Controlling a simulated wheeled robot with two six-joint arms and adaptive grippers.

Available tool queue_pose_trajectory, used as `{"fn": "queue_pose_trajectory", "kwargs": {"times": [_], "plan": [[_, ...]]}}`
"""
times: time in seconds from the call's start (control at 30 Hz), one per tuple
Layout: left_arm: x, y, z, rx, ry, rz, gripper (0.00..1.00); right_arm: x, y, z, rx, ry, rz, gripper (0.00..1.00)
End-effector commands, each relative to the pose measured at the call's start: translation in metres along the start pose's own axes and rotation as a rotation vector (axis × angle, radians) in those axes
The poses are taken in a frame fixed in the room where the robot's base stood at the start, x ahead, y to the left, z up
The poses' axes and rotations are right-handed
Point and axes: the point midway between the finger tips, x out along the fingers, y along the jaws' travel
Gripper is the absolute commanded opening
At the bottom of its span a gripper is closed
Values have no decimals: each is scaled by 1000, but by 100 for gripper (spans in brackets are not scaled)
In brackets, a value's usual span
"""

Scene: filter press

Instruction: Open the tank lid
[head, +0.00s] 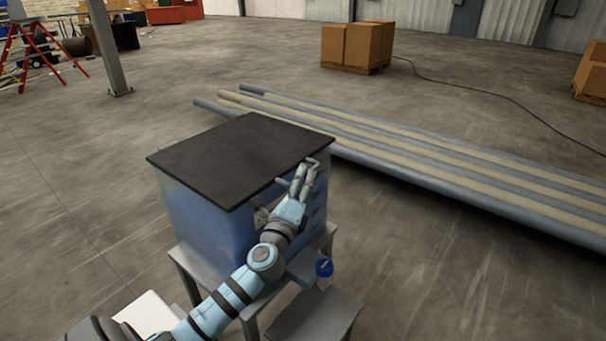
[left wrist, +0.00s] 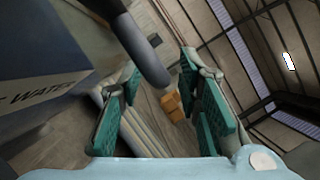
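The tank (head: 205,225) is a translucent, bluish box with a flat black lid (head: 235,158) lying closed on top. A grey lid handle (head: 286,181) sticks out at the lid's right front edge. My left gripper (head: 305,170) is at this edge, beside the handle. In the left wrist view its green-padded fingers stand apart, and the thick grey handle bar (left wrist: 148,58) reaches down to between the fingertips. I see no clear contact of the pads with the bar. The tank wall with a "WATER" label (left wrist: 45,90) fills the left of that view. My right gripper is not in view.
The tank stands on a grey stand (head: 187,280). Long pipes (head: 420,160) lie on the floor behind. Cardboard boxes (head: 357,45) stand farther back.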

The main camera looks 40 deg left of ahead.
Motion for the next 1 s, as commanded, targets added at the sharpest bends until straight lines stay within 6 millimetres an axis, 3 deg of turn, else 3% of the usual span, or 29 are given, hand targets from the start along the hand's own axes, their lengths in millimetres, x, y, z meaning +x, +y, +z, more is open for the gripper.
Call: {"fn": "queue_pose_trajectory", "kwargs": {"times": [0.17,0.43,0.63,1.0], "plan": [[18,0,-1,-2,2,0,31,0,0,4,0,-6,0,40],[21,0,-2,-2,3,-1,31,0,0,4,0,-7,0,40],[20,0,-2,-2,3,-1,1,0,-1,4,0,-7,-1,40],[21,-1,-1,-3,2,1,0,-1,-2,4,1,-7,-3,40]]}}
